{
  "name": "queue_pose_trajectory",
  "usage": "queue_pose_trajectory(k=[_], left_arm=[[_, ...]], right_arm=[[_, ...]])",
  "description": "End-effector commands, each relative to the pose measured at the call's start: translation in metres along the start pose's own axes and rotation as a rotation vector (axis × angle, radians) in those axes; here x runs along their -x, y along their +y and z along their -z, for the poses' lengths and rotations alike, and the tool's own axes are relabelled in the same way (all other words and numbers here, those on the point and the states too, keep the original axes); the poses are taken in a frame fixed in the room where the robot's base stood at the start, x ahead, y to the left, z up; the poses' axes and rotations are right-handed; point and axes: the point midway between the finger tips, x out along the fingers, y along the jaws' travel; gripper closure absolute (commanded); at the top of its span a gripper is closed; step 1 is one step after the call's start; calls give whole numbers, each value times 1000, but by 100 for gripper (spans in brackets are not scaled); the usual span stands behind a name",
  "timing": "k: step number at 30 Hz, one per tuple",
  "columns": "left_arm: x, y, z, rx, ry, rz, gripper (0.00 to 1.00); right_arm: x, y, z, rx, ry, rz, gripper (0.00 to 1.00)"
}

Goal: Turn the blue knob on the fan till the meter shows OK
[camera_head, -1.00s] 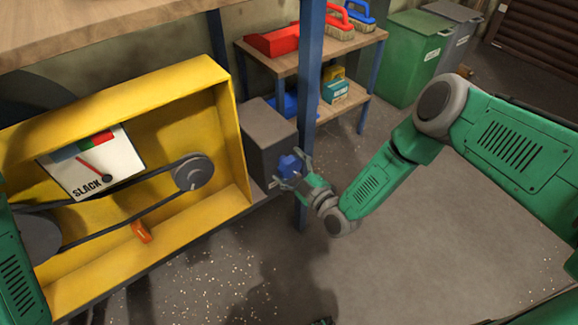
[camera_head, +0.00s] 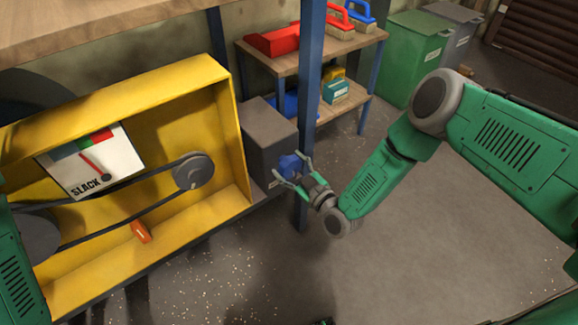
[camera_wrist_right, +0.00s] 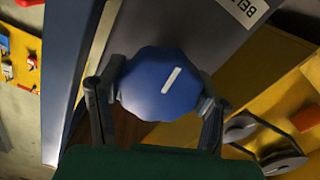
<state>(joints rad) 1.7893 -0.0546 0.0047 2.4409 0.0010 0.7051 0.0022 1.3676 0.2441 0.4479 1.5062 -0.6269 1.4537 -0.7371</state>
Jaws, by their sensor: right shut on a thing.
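The blue knob (camera_head: 290,165) sticks out from the dark grey box at the right end of the yellow housing. My right gripper (camera_head: 291,172) is shut on it, one finger on each side. In the right wrist view the knob (camera_wrist_right: 163,83) fills the space between the fingers, and its white mark is slanted. The meter (camera_head: 92,162) in the yellow housing has a red needle and reads SLACK. My left arm shows at the left edge of the head view, but its gripper is out of view.
A belt runs around a small pulley (camera_head: 193,171) inside the yellow housing (camera_head: 225,130). An orange part (camera_head: 140,232) sits below the belt. A blue post (camera_head: 310,90) stands close behind my right gripper. The floor to the right is clear.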

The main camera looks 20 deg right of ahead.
Motion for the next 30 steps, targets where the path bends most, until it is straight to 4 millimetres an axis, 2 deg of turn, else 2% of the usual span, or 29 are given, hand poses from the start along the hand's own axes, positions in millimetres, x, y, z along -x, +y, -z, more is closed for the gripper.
queue_pose_trajectory(k=[9,15,30], left_arm=[[-5,0,0,0,0,0,59],[-7,0,0,0,0,0,59],[-8,0,0,0,0,0,59]], right_arm=[[1,-2,-2,-250,-5,4,71],[2,-2,-2,-353,-6,4,71],[2,-2,-2,-429,-7,3,71]])
